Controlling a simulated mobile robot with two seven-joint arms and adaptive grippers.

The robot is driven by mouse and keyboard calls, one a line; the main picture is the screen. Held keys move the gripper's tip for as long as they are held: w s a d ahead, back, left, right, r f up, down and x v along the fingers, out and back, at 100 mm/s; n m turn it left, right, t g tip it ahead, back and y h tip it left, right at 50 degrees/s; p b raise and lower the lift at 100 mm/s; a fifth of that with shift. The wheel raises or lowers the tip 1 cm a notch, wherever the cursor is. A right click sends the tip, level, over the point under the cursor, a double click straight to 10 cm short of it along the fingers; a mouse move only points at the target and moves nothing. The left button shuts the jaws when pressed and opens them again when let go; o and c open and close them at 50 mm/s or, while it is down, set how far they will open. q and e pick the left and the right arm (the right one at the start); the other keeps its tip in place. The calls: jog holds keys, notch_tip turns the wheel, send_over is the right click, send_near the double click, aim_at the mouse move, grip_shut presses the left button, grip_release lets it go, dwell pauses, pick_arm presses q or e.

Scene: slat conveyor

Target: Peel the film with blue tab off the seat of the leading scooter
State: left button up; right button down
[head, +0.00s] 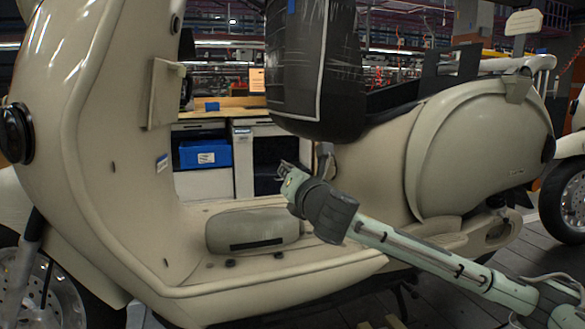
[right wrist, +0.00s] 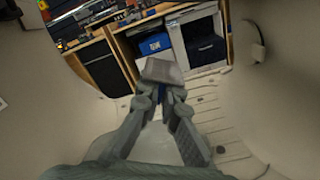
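The leading scooter (head: 480,140) is cream coloured and fills the head view. Its black seat (head: 345,75) stands tipped up above the body. Glossy film (head: 300,70) with pale edge lines covers the seat, and a small blue tab (head: 291,6) shows at the top edge of the view. My right gripper (head: 281,167) is below the seat, in front of the scooter's body, apart from the film. My left gripper is not in view.
A beige rounded part (head: 252,230) with a black strip lies on the scooter's footboard (head: 330,255). Behind stand cabinets with a blue bin (head: 205,153). The leg shield (head: 100,130) rises at left, and another scooter's wheel (head: 570,200) is at right.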

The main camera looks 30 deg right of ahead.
jog(key=shift+s+a+f, duration=0.4)
jog(key=shift+a, duration=0.35)
jog(key=shift+s+a+f, duration=0.45)
jog(key=shift+a, duration=0.25)
jog(key=shift+s+a+f, duration=0.4)
jog(key=shift+a, duration=0.35)
jog(key=s+a+f, duration=0.2)
jog(key=a, duration=0.2)
jog(key=shift+s+a+f, duration=0.3)
jog(key=shift+a+f, duration=0.05)
